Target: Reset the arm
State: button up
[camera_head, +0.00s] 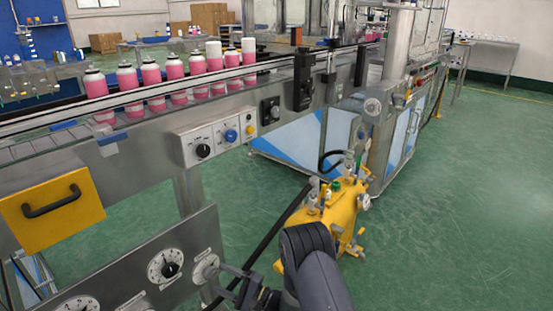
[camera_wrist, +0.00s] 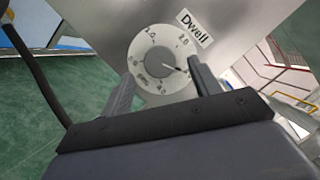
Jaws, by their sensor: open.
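A white round dial (camera_wrist: 152,52) labelled "Dwell" sits on a grey metal panel and fills the upper middle of the wrist view. Its thin dark pointer aims to the lower right. My gripper (camera_wrist: 160,90) is open, with one dark finger at the lower left of the dial and the other at its lower right. In the head view my gripper (camera_head: 221,284) is at the bottom, close to a dial (camera_head: 205,268) on the right end of the panel. Whether the fingers touch the dial cannot be told.
More dials (camera_head: 165,267) line the grey panel to the left. Above are a knob box (camera_head: 215,135), a yellow drawer (camera_head: 52,210) and a conveyor with several pink cans (camera_head: 175,68). A yellow machine (camera_head: 338,212) stands beside my arm. Green floor (camera_head: 465,200) is clear at right.

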aim_at(212, 274)
jog(key=x, duration=0.3)
jog(key=shift+a+r, duration=0.1)
jog(key=shift+a, duration=0.05)
jog(key=shift+r+n+g+p, duration=0.2)
jog(key=shift+n+g+p, duration=0.25)
jog(key=shift+n, duration=0.75)
jog(key=n+h+p, duration=0.1)
jog(key=n, duration=0.2)
jog(key=shift+n+g+h, duration=0.3)
jog(key=shift+g, duration=0.05)
jog(key=n+h+p, duration=0.1)
jog(key=n+h, duration=0.1)
jog(key=n, duration=0.3)
jog(key=shift+r+p, duration=0.1)
jog(key=shift+p, duration=0.2)
jog(key=n+h+b, duration=0.1)
jog(key=n, duration=0.1)
jog(key=shift+s+n+h, duration=0.1)
jog(key=shift+n+h, duration=0.2)
jog(key=shift+h, duration=0.1)
jog(key=shift+n+t+h+b, duration=0.6)
jog(key=shift+n+b, duration=0.35)
jog(key=shift+n, duration=0.15)
jog(key=n+t+h+b, duration=0.1)
jog(key=n+b, duration=0.1)
jog(key=b, duration=0.1)
jog(key=shift+s, duration=0.15)
jog(key=shift+r+n+t+b, duration=0.1)
jog(key=shift+n+t+b, duration=0.25)
jog(key=shift+b, duration=0.3)
